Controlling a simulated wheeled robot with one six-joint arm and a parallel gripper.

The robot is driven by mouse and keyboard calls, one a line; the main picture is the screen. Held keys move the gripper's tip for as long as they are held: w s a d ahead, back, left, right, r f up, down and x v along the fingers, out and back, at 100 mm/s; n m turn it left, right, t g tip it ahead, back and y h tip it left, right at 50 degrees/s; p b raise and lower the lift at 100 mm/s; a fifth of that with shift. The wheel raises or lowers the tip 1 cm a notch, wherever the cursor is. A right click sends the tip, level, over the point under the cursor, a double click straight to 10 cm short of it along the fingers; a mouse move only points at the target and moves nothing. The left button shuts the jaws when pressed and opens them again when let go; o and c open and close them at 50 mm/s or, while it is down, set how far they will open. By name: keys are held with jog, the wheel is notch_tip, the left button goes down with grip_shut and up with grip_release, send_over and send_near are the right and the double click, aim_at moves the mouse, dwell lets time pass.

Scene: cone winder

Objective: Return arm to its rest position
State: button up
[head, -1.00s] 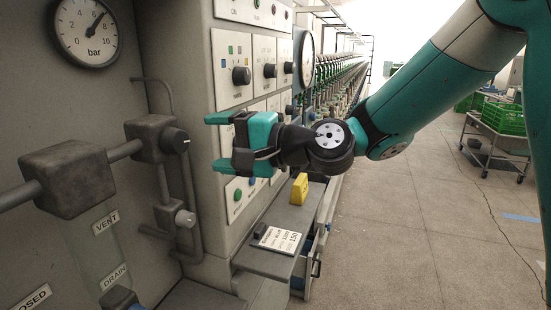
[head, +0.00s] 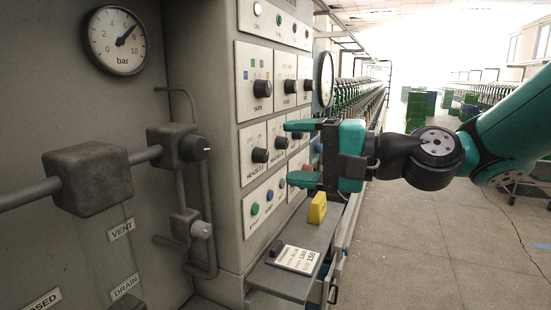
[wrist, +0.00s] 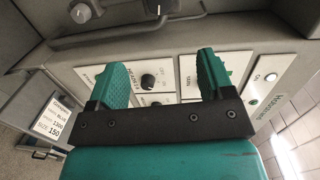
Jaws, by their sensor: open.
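My gripper (head: 300,153) is open and empty in the head view, its two teal fingers pointing left at the control panel of the cone winder. It is in front of the panel's knobs, and I cannot tell the exact gap. My teal and black arm reaches in from the right edge. In the wrist view my gripper (wrist: 165,85) shows both fingers spread apart with nothing between them, and a panel knob (wrist: 148,81) is seen beyond the gap.
A pressure gauge (head: 117,41) and grey pipework (head: 88,180) are at the left. A small shelf (head: 283,279) below holds a label card (head: 298,257) and a yellow block (head: 318,207). Open floor (head: 430,255) lies to the right, with green crates (head: 418,105) farther back.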

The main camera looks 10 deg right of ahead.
jog(key=s+a+f+n+g+h, duration=0.2)
jog(key=s+a+f+n+g, duration=0.2)
jog(key=s+f+n+g, duration=0.15)
jog(key=s+d+f+n+g+h, duration=0.2)
jog(key=s+f+n+h, duration=0.2)
jog(key=s, duration=0.2)
jog(key=s+d+f+n+g+h, duration=0.2)
jog(key=s+f+n+h, duration=0.2)
jog(key=s, duration=0.3)
jog(key=shift+s+d+f, duration=0.15)
jog(key=shift+d+f, duration=0.15)
jog(key=shift+d, duration=0.05)
